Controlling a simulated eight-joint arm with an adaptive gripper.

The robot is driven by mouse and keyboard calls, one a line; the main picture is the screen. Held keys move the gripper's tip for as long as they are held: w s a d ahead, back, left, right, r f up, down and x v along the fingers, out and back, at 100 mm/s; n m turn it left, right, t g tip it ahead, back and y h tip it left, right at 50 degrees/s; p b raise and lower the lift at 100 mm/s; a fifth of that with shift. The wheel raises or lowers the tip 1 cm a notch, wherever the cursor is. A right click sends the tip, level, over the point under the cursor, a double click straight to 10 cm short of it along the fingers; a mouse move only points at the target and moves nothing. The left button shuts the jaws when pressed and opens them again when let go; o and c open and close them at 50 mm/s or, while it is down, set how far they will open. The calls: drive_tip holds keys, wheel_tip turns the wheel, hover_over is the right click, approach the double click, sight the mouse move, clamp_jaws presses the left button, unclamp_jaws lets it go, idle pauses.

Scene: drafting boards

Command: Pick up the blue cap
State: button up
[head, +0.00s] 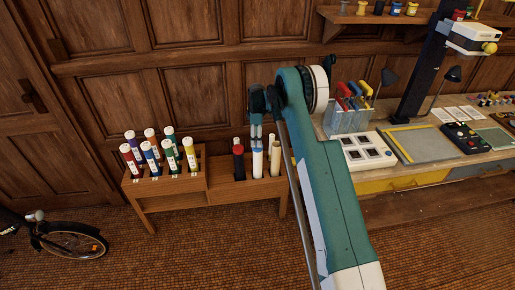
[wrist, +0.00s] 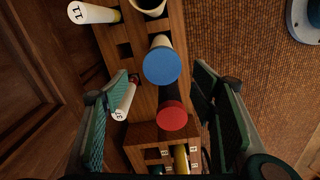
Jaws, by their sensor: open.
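The blue cap (wrist: 162,66) is a round disc on the end of a tube standing in the wooden rack (wrist: 113,32). In the wrist view it lies between the fingers of my open gripper (wrist: 160,80), with space on both sides. In the head view my gripper (head: 262,130) points down over the right part of the rack (head: 219,193). A pale tube (head: 257,163) stands just below the fingers, its top partly hidden. I cannot tell whether the fingers reach the cap's height.
A red-capped tube (wrist: 173,116) stands close beside the blue cap; a white tube marked 37 (wrist: 124,101) is near the left finger. Several numbered tubes (head: 151,153) fill the rack's left part. A workbench (head: 400,178) stands at right.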

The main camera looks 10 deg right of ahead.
drive_tip(key=shift+f, duration=0.1)
drive_tip(key=shift+s+f, duration=0.15)
drive_tip(key=shift+f, duration=2.35)
drive_tip(key=shift+c, duration=0.4)
drive_tip(key=c, duration=0.7)
